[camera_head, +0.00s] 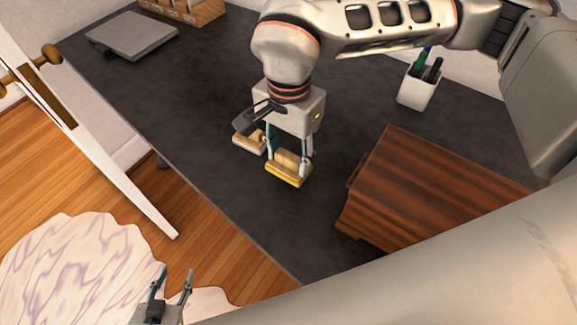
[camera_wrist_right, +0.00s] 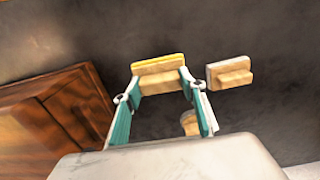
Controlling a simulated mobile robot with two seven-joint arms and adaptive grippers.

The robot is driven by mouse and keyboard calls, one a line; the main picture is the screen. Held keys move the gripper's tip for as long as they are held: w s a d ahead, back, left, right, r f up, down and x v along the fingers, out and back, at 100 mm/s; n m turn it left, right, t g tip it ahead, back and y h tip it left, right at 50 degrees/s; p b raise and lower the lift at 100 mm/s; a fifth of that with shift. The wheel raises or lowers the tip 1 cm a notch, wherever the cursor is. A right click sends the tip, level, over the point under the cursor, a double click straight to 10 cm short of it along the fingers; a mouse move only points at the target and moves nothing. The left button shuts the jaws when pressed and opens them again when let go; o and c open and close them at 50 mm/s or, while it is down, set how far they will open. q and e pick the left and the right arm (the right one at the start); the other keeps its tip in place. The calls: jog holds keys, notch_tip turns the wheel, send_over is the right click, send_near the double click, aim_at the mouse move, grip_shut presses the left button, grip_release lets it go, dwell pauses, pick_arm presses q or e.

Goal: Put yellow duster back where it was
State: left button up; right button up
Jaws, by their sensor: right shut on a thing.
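The yellow duster (camera_head: 289,178) has a wooden grip and a yellow edge. My right gripper (camera_head: 287,160) is shut on its wooden grip from above. In the right wrist view the duster (camera_wrist_right: 158,66) sits between the fingertips of that gripper (camera_wrist_right: 160,84). It is at or just above the dark desk top; I cannot tell if it touches. A similar duster with a pale edge (camera_head: 249,143) lies close by on the left, apart from it. It also shows in the wrist view (camera_wrist_right: 229,73). My left gripper (camera_head: 172,284) is open and empty at the bottom.
A brown wooden box (camera_head: 430,190) stands right of the duster. A white pen cup (camera_head: 418,88) is behind it. A flat grey device (camera_head: 132,36) and a wooden organiser (camera_head: 185,10) sit at the far left. The dark desk (camera_head: 200,120) is clear left of the dusters.

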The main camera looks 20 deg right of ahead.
aim_at(289, 169)
jog(key=shift+f, duration=2.2)
jog(key=shift+f, duration=0.15)
jog(key=o, duration=1.1)
notch_tip(289, 169, up, 11)
jog(key=shift+r, duration=0.2)
jog(key=shift+r+p, duration=0.3)
jog(key=shift+r, duration=0.2)
